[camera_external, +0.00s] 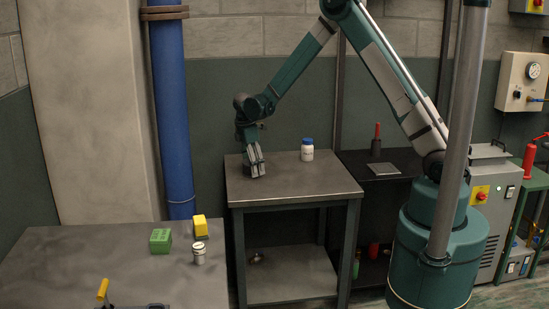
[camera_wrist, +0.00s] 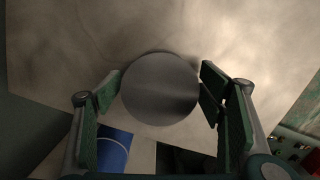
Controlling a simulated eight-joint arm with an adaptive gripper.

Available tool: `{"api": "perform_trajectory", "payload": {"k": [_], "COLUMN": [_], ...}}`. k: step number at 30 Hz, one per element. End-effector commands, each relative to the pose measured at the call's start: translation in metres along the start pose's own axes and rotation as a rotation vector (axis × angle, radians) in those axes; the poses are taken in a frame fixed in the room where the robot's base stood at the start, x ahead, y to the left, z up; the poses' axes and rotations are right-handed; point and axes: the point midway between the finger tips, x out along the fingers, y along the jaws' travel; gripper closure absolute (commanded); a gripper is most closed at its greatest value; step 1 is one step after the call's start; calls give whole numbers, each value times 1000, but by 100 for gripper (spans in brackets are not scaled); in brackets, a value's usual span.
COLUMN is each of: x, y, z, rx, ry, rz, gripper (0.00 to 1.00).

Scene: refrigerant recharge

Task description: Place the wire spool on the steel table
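A round, dark grey disc (camera_wrist: 160,90), which looks like the end of the wire spool, lies between the fingers of my gripper (camera_wrist: 160,82) in the wrist view. The fingers are spread to either side, close to its rim. I cannot tell whether they touch it. The spool cannot be made out clearly there. The table top also shows in the wrist view (camera_wrist: 250,35).
A white bottle with a blue cap (camera_external: 307,150) stands on the table to the right of my gripper. A blue pipe (camera_external: 172,110) rises behind, at left. A nearer grey table (camera_external: 110,265) carries a green block (camera_external: 161,240), a yellow block (camera_external: 201,226) and a small can (camera_external: 199,253). The steel table's front is clear.

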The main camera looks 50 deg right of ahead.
Motion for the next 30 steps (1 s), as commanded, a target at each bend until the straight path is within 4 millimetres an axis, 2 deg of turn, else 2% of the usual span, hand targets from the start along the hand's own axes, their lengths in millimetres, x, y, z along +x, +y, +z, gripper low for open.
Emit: {"api": "perform_trajectory", "payload": {"k": [11, 16, 23, 30], "x": [-2, -9, -36, -76], "y": [0, 0, 0, 0], "z": [0, 1, 1, 1], "rx": [0, 0, 0, 0], "ry": [0, 0, 0, 0], "rz": [0, 0, 0, 0], "gripper": [32, 32, 32, 32]}}
